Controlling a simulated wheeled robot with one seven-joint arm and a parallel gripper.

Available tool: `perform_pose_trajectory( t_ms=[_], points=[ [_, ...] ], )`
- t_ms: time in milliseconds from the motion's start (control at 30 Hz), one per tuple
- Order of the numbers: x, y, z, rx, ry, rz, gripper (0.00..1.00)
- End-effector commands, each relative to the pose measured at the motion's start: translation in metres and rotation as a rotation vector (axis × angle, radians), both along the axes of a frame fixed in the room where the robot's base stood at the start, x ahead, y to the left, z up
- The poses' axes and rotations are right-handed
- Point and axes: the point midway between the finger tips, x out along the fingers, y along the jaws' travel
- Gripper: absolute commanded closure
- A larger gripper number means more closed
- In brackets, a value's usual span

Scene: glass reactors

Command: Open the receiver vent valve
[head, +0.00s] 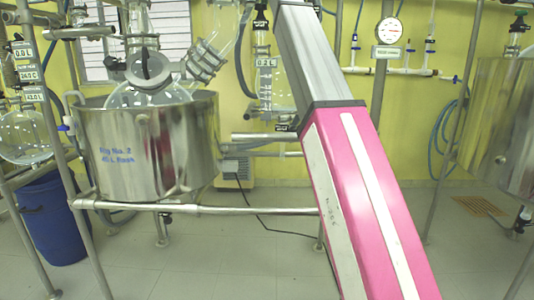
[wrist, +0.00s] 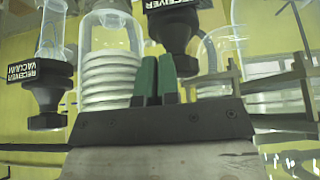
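My gripper (wrist: 157,80) shows in the wrist view as two green-padded fingers side by side with only a thin gap and nothing visible between them. A black valve body (wrist: 180,28) hangs just above and right of the fingertips. Its label begins "RECEIVER"; the second line is too small to read surely, so I cannot confirm it is the vent valve. Whether the fingers touch it is unclear. Another black valve (wrist: 46,95), labelled "RECEIVER VACUUM", is at the left, apart from my gripper. In the head view my gripper is out of sight.
Behind the fingers are a glass vessel with a white coil (wrist: 110,70) and metal rods and clamps on the right. In the head view a steel bath (head: 150,150) stands left, a glass column (head: 270,85) behind my arm, and a blue drum (head: 52,220) at the far left.

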Motion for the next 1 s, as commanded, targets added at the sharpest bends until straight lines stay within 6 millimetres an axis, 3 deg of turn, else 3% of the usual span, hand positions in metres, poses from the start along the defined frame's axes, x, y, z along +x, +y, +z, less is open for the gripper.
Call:
perform_pose_trajectory(
  t_ms=[433,767,1000],
  points=[
    [0.005,0.0,-0.004,0.0,0.001,0.001,1.0],
    [-0.004,-0.002,-0.003,0.002,0.002,0.005,1.0],
    [-0.004,-0.002,0.011,0.002,-0.001,0.003,1.0]
  ],
)
